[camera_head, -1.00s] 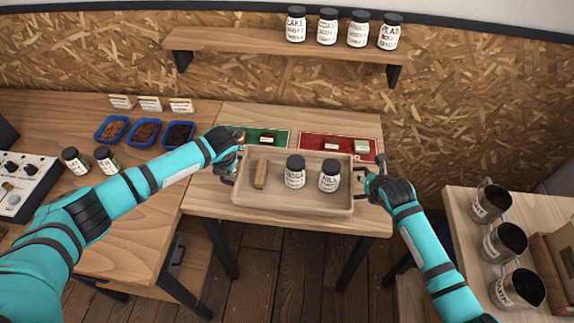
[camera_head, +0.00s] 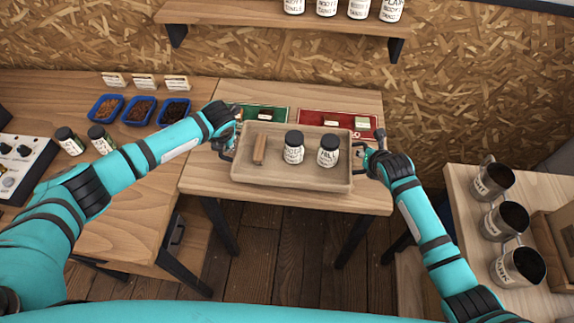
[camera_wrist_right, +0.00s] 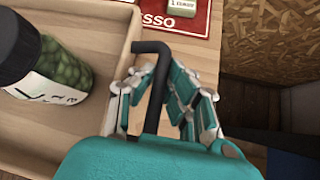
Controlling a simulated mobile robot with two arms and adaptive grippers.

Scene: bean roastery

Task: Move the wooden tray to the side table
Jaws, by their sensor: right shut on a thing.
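The wooden tray (camera_head: 290,184) is at the middle of the head view, over the wooden table. It holds a brown wooden block (camera_head: 260,149) and two dark-lidded jars, the left jar (camera_head: 293,148) and the right jar (camera_head: 328,151). My right gripper (camera_head: 366,156) is shut on the tray's right handle; the dark handle (camera_wrist_right: 152,95) shows between its fingers in the right wrist view. My left gripper (camera_head: 229,142) is at the tray's left handle, and its fingers are too small and partly hidden to tell if they are closed. I cannot tell if the tray touches the table.
A green mat (camera_head: 262,113) and a red mat (camera_head: 337,123) lie behind the tray. Blue bins (camera_head: 139,111) and jars stand on the left counter. Metal pitchers (camera_head: 504,221) stand on the table at right. A shelf (camera_head: 280,17) with jars hangs above.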

